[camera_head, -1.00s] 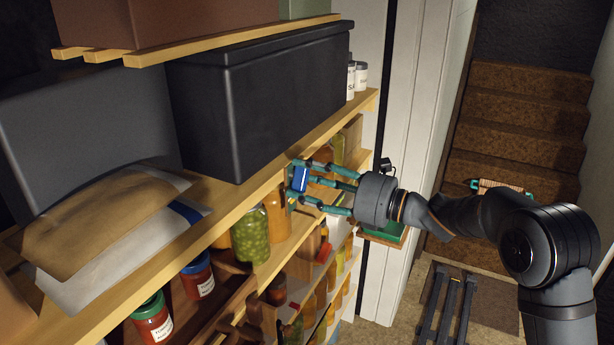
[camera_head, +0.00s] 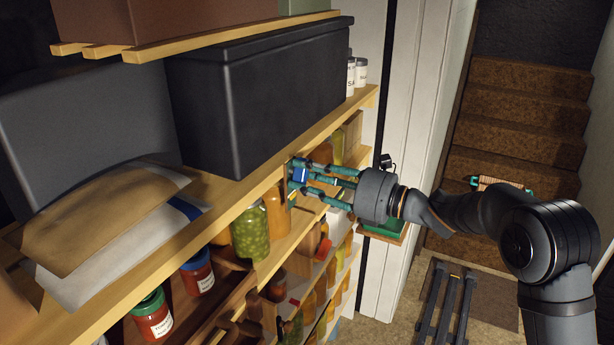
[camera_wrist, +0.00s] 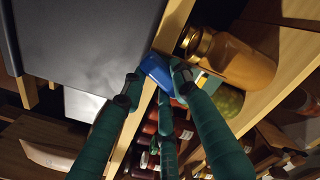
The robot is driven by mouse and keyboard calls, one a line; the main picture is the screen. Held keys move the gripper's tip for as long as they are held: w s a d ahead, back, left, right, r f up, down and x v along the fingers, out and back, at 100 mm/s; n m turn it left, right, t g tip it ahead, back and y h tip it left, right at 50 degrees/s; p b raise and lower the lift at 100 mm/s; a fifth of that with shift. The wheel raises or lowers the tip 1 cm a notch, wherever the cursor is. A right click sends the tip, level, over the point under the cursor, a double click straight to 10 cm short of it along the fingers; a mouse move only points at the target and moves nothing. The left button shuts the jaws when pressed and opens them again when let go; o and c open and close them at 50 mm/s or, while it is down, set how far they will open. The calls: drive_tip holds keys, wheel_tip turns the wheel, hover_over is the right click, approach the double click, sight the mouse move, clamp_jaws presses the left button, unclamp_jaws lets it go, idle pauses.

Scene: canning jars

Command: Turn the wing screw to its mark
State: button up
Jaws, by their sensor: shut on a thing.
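The blue wing screw (camera_head: 300,175) is at the front edge of the wooden shelf (camera_head: 262,187). My gripper (camera_head: 301,177) has teal fingers and is shut on it, with fingers on either side. In the wrist view the blue wing screw (camera_wrist: 156,70) sits between the fingertips, close against the shelf edge. The fingers cover part of it. I cannot make out its mark; a small yellow spot (camera_head: 293,195) shows just below the screw, but I cannot tell what it is.
A large black bin (camera_head: 265,100) stands on the shelf above. A jar of green contents (camera_head: 250,235) and an orange jar (camera_head: 277,214) stand below, close to my fingers; the orange jar (camera_wrist: 236,62) is beside them in the wrist view. Stairs (camera_head: 520,130) rise behind my arm.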

drive_tip(key=shift+m+b, duration=0.3)
drive_tip(key=shift+b, duration=0.2)
drive_tip(key=shift+f+m+b, duration=0.15)
drive_tip(key=shift+m+b, duration=0.45)
drive_tip(key=shift+b, duration=0.15)
drive_tip(key=shift+m+b, duration=1.1)
drive_tip(key=shift+m, duration=0.1)
drive_tip(key=m, duration=0.1)
drive_tip(key=m+b, duration=0.1)
drive_tip(key=shift+w+r+m, duration=0.1)
drive_tip(key=shift+r+m, duration=0.15)
drive_tip(key=shift+m, duration=0.05)
drive_tip(key=shift+d+r+m+b, duration=0.1)
drive_tip(key=shift+m+b, duration=0.25)
drive_tip(key=shift+m, duration=1.65)
drive_tip(key=shift+w, duration=0.1)
drive_tip(key=o, duration=1.2)
drive_tip(key=shift+c, duration=0.2)
